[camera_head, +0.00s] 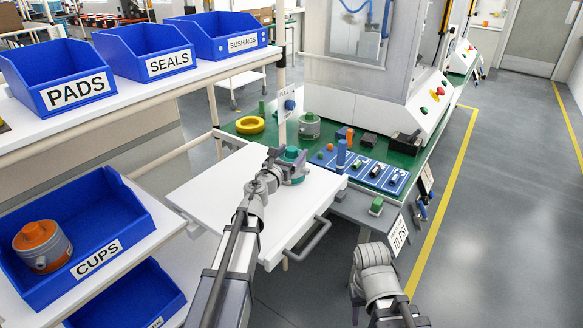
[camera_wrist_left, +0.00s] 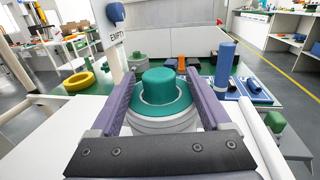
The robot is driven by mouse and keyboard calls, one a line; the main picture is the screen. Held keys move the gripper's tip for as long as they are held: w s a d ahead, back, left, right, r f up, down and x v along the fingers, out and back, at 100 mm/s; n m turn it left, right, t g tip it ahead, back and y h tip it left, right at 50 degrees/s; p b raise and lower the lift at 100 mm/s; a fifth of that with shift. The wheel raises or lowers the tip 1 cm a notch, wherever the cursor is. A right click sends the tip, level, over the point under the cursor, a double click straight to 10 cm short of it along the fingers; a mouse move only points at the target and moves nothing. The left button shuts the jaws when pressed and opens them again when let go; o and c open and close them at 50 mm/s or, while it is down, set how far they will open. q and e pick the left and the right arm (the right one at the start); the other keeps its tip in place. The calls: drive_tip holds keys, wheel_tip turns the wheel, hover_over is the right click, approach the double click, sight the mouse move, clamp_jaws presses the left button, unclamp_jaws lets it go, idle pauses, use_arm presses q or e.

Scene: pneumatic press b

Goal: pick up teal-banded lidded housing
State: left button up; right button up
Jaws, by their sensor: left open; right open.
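The housing with a teal domed lid and a grey body (camera_wrist_left: 160,98) stands on the white board (camera_head: 215,190). It also shows in the head view (camera_head: 292,155), partly hidden by my left wrist. My left gripper (camera_wrist_left: 163,110) is open, with one purple finger on each side of the housing. I cannot tell whether the fingers touch it. Its lower body is hidden behind the gripper's dark base. My right arm shows at the bottom of the head view, but its fingers cannot be made out.
Another grey-green housing (camera_head: 310,126) and a yellow ring (camera_head: 250,125) stand on the green table behind. A blue panel (camera_head: 365,172) with small parts lies right of the white board. A blue CUPS bin (camera_head: 120,225) at left holds an orange-lidded housing (camera_head: 42,246). A post with a sign rises behind.

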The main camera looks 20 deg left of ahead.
use_arm(q)
drive_tip(key=w, duration=0.3)
drive_tip(key=shift+w+d, duration=0.25)
drive_tip(key=shift+w, duration=0.05)
drive_tip(key=shift+s, duration=0.1)
clamp_jaws()
idle(1.0)
